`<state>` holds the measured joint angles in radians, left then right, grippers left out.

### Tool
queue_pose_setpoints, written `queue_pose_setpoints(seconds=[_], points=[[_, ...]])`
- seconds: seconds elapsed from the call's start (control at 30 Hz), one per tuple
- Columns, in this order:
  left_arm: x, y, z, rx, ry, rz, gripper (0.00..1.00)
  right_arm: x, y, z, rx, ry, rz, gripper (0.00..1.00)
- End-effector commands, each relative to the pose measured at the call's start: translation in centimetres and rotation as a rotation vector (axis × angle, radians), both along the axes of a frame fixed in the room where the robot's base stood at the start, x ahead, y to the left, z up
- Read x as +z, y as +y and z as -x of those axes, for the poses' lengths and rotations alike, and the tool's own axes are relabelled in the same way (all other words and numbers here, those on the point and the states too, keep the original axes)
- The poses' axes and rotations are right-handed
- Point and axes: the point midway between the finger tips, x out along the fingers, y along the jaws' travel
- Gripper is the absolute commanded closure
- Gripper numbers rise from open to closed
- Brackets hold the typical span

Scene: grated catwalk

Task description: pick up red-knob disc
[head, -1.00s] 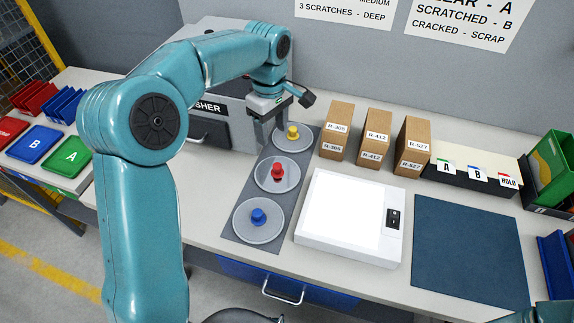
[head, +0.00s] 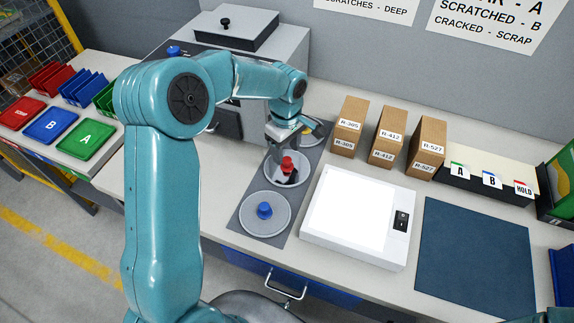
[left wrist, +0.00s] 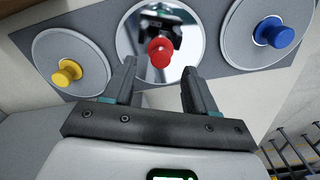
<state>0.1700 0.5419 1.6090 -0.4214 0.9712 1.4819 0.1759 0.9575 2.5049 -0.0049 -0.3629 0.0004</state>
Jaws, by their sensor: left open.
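The red-knob disc (head: 296,176) lies on the grey mat (head: 243,221), between the blue-knob disc (head: 266,226) in front and the yellow-knob disc (head: 318,135) behind, which the arm partly covers. My left gripper (head: 280,168) is open and empty at the red-knob disc, close to its red knob. In the left wrist view, the red-knob disc (left wrist: 184,62) is shiny and its knob appears just beyond and between the two open fingertips (left wrist: 157,77). I cannot tell whether the fingers touch the disc.
A white light panel (head: 310,232) is right of the mat, with a dark blue pad (head: 470,260) beyond it. Cardboard boxes (head: 388,133) stand behind the panel. A grey machine (head: 285,45) stands at the back. Coloured trays (head: 50,125) are at the left.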

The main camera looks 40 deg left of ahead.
Motion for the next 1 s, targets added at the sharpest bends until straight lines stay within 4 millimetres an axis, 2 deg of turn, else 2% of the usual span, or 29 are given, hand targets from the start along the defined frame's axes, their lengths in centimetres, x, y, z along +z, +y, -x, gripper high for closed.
queue_pose_setpoints(seconds=[0.1, 0.23, 0.53, 0.7, 1.0], points=[[-1.8, -0.3, 0.2, -0.003, 0.006, 0.001, 0.43, 1.0, 0.0, 0.0, 0.000, 0.000, 0.000, 1.00], [-3.7, -0.2, 0.1, -0.001, 0.004, 0.000, 0.43, 1.2, 0.0, 0.0, 0.000, 0.000, 0.000, 1.00], [-4.4, -0.2, 0.0, -0.002, 0.001, 0.000, 0.43, 1.2, 0.0, 0.0, 0.000, 0.000, 0.000, 1.00], [-4.4, -0.2, 0.0, -0.001, 0.001, 0.000, 0.98, 1.2, 0.0, 0.0, 0.000, 0.000, 0.000, 1.00], [-4.3, -0.2, -0.1, -0.001, 0.001, 0.000, 1.00, 1.1, 0.0, 0.0, 0.000, 0.000, 0.000, 1.00]])
